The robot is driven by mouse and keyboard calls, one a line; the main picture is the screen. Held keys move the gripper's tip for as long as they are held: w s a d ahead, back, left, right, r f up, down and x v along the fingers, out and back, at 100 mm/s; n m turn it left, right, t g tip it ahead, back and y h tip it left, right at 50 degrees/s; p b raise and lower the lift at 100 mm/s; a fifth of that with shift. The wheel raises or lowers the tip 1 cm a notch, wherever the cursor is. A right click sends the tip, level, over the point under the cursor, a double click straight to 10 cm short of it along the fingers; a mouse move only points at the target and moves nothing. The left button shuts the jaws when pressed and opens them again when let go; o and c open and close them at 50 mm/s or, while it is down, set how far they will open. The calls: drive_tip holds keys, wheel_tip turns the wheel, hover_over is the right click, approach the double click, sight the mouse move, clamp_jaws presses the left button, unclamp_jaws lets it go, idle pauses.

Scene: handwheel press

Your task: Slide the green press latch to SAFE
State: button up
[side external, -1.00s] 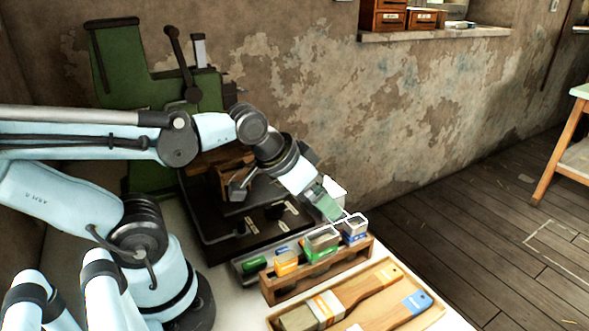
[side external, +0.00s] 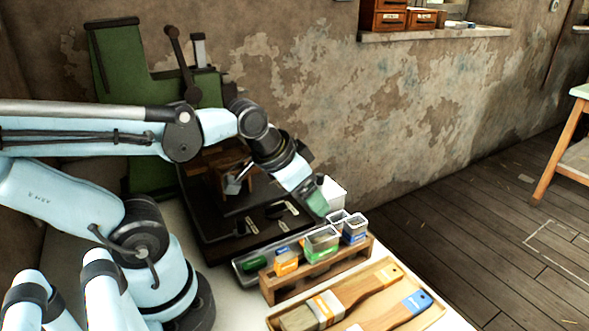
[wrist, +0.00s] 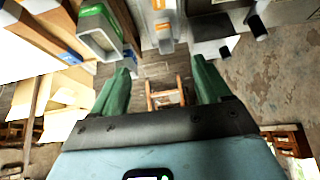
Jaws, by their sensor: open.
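The green press (side external: 120,65) stands at the back left on a dark base (side external: 215,240). A small green knob (side external: 240,228), which looks like the latch, sits at the front left of the base near a pale label. A black knob (side external: 273,211) with pale labels is to its right. The lettering is too small to read. I cannot pick out the green knob there.
A wooden rack (side external: 320,272) holds several small bins with coloured labels, close below my gripper. A tray with brushes (side external: 430,308) lies in front. A white box (side external: 333,192) is behind my gripper. The wall is close behind the press.

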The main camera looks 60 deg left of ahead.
drive_tip(key=s+a+f+g, duration=0.1)
drive_tip(key=s+a+g, duration=0.35)
drive_tip(key=a, duration=0.25)
drive_tip(key=g, duration=0.2)
hover_over(240, 219)
drive_tip(key=shift+w, duration=0.1)
drive_tip(key=shift+f, duration=4.85)
drive_tip(key=shift+c, duration=0.4)
drive_tip(key=c, duration=1.3)
drive_tip(key=shift+a, duration=1.5)
